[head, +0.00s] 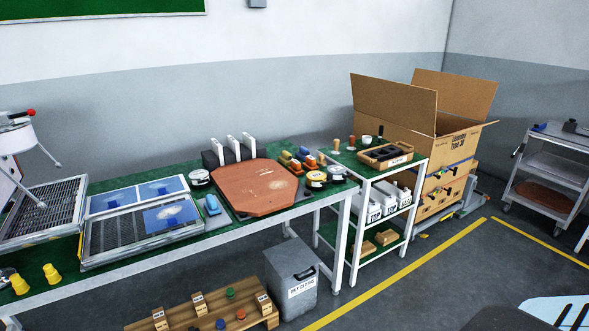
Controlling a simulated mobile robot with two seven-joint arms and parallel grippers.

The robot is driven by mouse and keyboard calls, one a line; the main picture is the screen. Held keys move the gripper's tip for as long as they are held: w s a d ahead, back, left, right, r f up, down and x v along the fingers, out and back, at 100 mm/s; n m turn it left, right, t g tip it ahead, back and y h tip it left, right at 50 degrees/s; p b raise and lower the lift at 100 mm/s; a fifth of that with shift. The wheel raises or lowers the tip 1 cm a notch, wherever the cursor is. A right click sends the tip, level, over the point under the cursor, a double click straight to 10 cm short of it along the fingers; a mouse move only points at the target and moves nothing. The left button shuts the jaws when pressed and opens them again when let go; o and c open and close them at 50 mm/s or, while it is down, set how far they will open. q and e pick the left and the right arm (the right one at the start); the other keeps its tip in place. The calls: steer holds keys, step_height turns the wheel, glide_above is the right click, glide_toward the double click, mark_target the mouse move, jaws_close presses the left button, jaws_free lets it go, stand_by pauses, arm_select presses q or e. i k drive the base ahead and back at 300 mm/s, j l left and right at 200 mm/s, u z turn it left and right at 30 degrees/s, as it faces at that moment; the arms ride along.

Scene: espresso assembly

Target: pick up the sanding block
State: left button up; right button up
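A small blue block with a greyish lower part (212,205) looks like the sanding block. It lies on the green-topped workbench (125,262), between the metal-framed tray on its left and the reddish-brown board on its right. Its top shows free in the head view, with nothing resting on it. Neither of my grippers is in the head view, so I cannot see whether they are open or shut.
The reddish-brown board (257,188) is close to the block's right. The metal-framed tray (92,262) is on its left. Round tins (316,179) and coloured blocks sit further right. A grey bin (291,278) and a wooden rack (205,310) stand below the bench.

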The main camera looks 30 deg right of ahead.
mark_target(296, 168)
steer(key=i+l, duration=0.35)
steer(key=l, duration=0.15)
steer(key=i+l, duration=0.35)
steer(key=l, duration=0.2)
steer(key=i+l, duration=0.3)
steer(key=l, duration=0.2)
steer(key=i+l, duration=0.35)
steer(key=l, duration=0.2)
steer(key=i+l, duration=0.35)
steer(key=l, duration=0.15)
steer(key=l+z, duration=0.05)
